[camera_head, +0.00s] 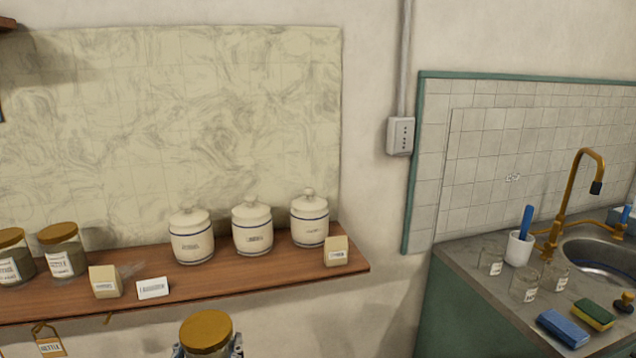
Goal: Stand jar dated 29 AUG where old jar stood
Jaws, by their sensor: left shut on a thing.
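A jar with a golden-brown lid (206,329) is at the bottom of the head view, in front of and below the shelf edge. My left gripper (207,352) is shut on it, with small parts of the fingers on both sides. The lid hides most of the jar, and no date on it can be read. Two similar lidded glass jars with white labels, one (63,252) and another (13,262), stand at the left of the wooden shelf (225,281). Their label print is too small to read surely. My right gripper is not in view.
Three white lidded canisters (253,228) stand along the shelf's back. A small box (105,282), a white card (153,288) and another box (336,251) sit near its front. A tag (49,343) hangs below. The sink counter (470,278) at right holds glasses and sponges.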

